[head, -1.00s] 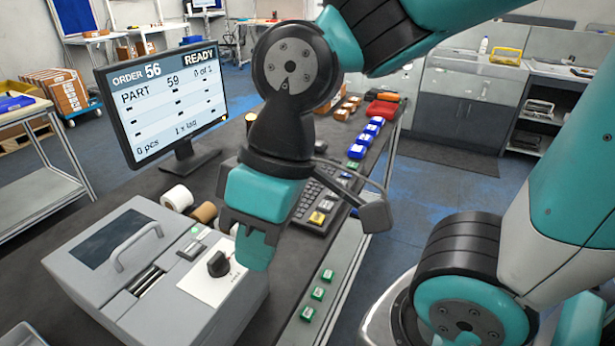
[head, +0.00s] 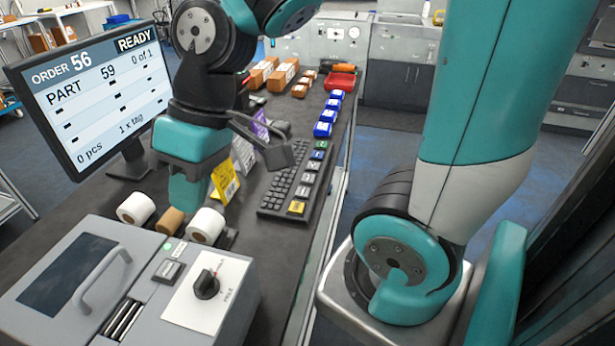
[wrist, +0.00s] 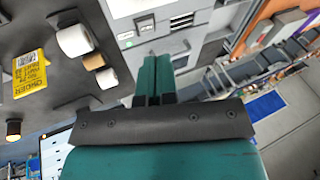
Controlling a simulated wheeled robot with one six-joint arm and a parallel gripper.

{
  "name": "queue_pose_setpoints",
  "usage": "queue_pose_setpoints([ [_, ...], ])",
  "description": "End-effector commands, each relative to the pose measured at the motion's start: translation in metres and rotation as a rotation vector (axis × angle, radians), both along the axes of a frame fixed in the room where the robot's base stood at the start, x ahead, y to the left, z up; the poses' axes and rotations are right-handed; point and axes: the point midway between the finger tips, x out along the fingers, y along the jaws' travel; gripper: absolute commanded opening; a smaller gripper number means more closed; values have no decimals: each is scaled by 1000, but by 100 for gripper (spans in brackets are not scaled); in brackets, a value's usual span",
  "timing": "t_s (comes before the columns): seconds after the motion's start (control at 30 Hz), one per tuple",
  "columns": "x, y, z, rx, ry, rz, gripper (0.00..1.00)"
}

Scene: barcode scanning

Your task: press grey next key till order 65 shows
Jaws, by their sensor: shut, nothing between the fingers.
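The monitor (head: 95,95) at the left reads ORDER 56, READY, PART 59, 0 of 1, 0 pcs, 1 x tag. The keyboard (head: 283,185) lies on the dark bench, with a column of larger keys along its right side. The column has a yellow key (head: 297,207) nearest, grey keys (head: 308,178) in the middle, and green and blue keys at the far end. Their labels are too small to read. My gripper (head: 188,200) is shut and empty, left of the keyboard and above the paper rolls. Its closed fingers also show in the wrist view (wrist: 153,82).
A grey printer (head: 95,290) with a handle and black knob (head: 206,285) fills the front left. White rolls (head: 205,226) stand behind it. A yellow card (head: 225,180) stands between my gripper and the keyboard.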

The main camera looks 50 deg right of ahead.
Motion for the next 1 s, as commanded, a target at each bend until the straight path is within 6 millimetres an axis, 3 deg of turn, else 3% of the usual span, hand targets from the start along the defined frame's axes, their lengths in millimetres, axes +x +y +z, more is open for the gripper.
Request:
queue_pose_setpoints([
  [0.03,27,-23,-8,26,6,-76,0],
  [0.1,59,-57,-20,70,-9,-166,0],
  [0.2,94,-116,-38,130,-49,-296,0],
  [0.3,113,-180,-60,179,-100,-424,0],
  [0.5,111,-292,-100,238,-210,-651,0],
  [0.6,101,-329,-115,249,-255,-729,0],
  [0.77,90,-358,-127,255,-293,-793,0],
  [1.0,88,-363,-129,256,-300,-802,0],
])
